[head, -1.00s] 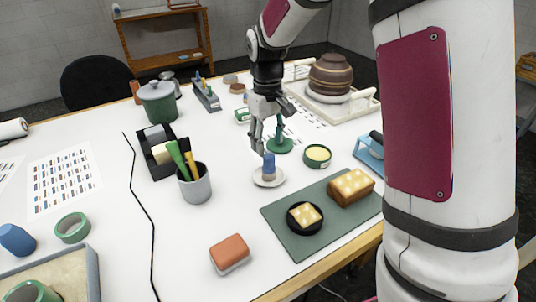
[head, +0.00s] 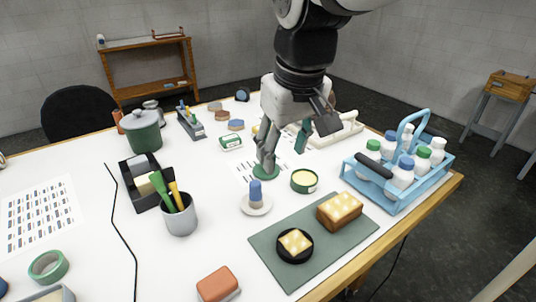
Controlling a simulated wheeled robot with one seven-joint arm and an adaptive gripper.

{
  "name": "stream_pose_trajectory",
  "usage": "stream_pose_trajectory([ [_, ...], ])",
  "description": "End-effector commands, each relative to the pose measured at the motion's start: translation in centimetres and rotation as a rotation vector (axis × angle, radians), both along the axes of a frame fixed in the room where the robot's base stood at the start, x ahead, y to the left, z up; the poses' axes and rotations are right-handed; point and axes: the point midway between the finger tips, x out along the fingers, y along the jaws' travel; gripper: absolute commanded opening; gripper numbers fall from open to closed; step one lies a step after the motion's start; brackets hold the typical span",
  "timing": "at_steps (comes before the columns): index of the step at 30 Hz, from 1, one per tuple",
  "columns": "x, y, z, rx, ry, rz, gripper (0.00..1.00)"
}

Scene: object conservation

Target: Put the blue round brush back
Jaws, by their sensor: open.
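A small upright blue piece with a pale lower part, which looks like the blue round brush (head: 255,190), stands on a white saucer (head: 264,208) near the middle of the table. My gripper (head: 289,143) is open above and behind it, apart from it. One finger reaches down in front of a round green base (head: 263,172) and hides most of what rises from it. A green piece (head: 302,136) shows between the fingers; I cannot tell what it belongs to. No object is clearly held.
A grey cup (head: 181,216) with green and yellow handles stands left of the saucer. A green tin (head: 304,181) is to its right. A green board (head: 340,250) with bread lies in front. A blue bottle carrier (head: 397,190) stands at the right edge.

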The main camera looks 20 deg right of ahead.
Motion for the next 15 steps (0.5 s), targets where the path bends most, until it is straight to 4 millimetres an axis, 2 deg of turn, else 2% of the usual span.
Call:
stream_pose_trajectory([
  [1, -1.8, 0.0, 0.4, 0.007, -0.032, -0.016, 0.49],
  [6, -6.7, -0.1, 0.3, 0.037, -0.119, -0.074, 0.49],
  [10, -9.1, -0.1, -0.2, 0.056, -0.164, -0.103, 0.49],
  [15, -10.4, -0.1, -0.6, 0.069, -0.190, -0.121, 0.49],
])
